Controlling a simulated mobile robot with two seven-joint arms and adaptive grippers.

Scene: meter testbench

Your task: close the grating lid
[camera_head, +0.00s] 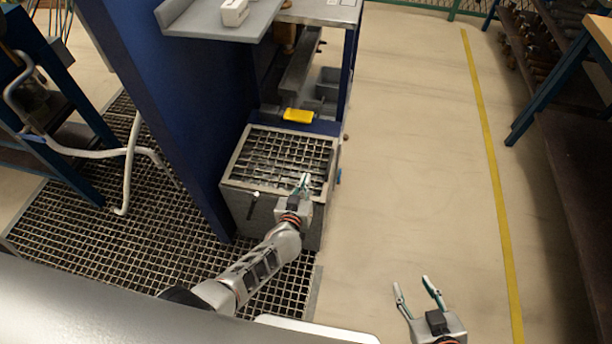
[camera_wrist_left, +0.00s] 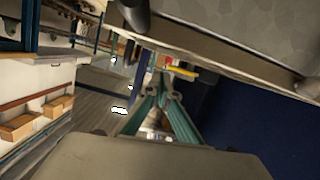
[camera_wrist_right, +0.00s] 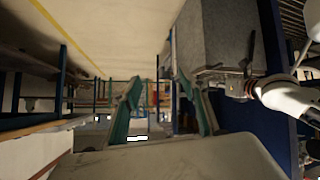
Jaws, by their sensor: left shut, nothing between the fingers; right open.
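The grating lid (camera_head: 262,152), a metal grid in a pale frame, lies on top of the grey box (camera_head: 240,208) and looks flat there. My left gripper (camera_head: 304,180) is shut and empty at the lid's front right part, and it hides a bit of the grid. Whether it touches the lid I cannot tell. In the left wrist view its fingertips (camera_wrist_left: 166,78) are together. My right gripper (camera_head: 416,282) is open and empty over the floor, right of and nearer than the box. The right wrist view shows its spread fingers (camera_wrist_right: 153,98) and the box side (camera_wrist_right: 222,40).
A yellow object (camera_head: 298,115) sits just behind the lid. A tall blue panel (camera_head: 165,100) stands left of the box. A floor grating (camera_head: 130,240) spreads at the left. The floor (camera_head: 420,150) to the right is clear up to a dark bench (camera_head: 570,160).

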